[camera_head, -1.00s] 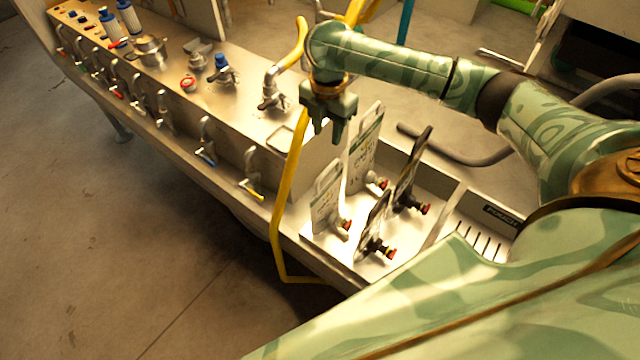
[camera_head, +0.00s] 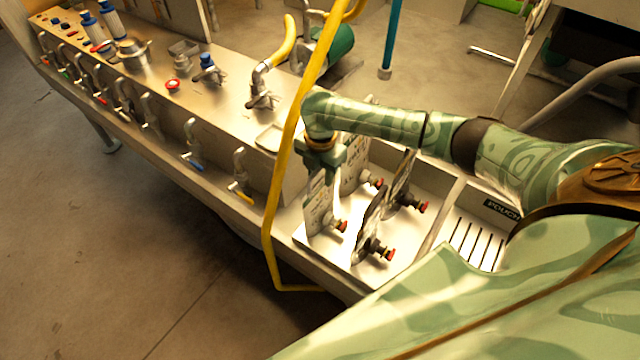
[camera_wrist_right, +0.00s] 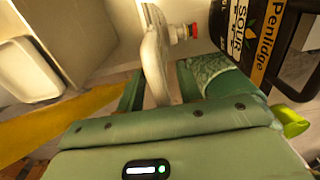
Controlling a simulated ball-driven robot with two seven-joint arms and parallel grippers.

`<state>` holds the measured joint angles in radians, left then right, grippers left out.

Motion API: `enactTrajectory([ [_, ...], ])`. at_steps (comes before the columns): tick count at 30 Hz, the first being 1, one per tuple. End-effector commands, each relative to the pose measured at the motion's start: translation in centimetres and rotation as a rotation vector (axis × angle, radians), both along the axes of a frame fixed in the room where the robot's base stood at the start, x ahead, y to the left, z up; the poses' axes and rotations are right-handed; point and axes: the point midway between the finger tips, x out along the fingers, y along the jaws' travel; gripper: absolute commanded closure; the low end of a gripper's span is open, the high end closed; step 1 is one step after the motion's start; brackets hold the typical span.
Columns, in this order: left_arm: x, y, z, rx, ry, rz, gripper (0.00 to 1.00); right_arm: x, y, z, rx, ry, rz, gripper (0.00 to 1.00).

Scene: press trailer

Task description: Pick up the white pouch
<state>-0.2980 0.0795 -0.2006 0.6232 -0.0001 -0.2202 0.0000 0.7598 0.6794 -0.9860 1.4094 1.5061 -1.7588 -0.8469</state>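A white pouch (camera_head: 318,212) with a red-capped spout stands upright at the front left of the pouch bay. My right gripper (camera_head: 322,168) is over its top, pointing down, and hides its handle in the head view. In the right wrist view, the white pouch (camera_wrist_right: 156,55) shows edge-on between the two fingers (camera_wrist_right: 160,88). The fingers are apart, with a gap on the right side of the pouch, so the gripper is open around it. A second white pouch (camera_head: 352,172) stands behind, partly hidden by my arm. My left gripper is out of view.
Two dark pouches stand to the right, a near one (camera_head: 370,225) and a far one (camera_head: 399,185); one dark label (camera_wrist_right: 245,30) shows close by in the right wrist view. A yellow pipe (camera_head: 278,190) rises just left of the gripper. A slotted drain (camera_head: 475,245) is at the right.

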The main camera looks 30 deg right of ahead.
Motion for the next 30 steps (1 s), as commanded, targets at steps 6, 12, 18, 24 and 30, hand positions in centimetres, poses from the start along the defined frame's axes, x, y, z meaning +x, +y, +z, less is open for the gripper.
enactTrajectory([
  [6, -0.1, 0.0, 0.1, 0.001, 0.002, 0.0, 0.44, 0.0, 0.0, 0.1, 0.0, -0.001, 0.0, 0.76],
  [12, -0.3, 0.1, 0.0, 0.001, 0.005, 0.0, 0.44, 0.0, 0.0, 0.1, 0.0, -0.001, 0.0, 1.0],
  [18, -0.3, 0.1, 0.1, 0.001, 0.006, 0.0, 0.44, 0.0, 0.0, 0.2, 0.0, -0.001, 0.0, 1.0],
  [24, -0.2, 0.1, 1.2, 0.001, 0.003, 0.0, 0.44, 0.1, -0.1, 3.0, 0.0, -0.004, 0.001, 1.0],
  [30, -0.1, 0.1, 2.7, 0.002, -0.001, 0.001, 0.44, 0.1, 0.0, 7.6, 0.001, -0.004, 0.0, 1.0],
])
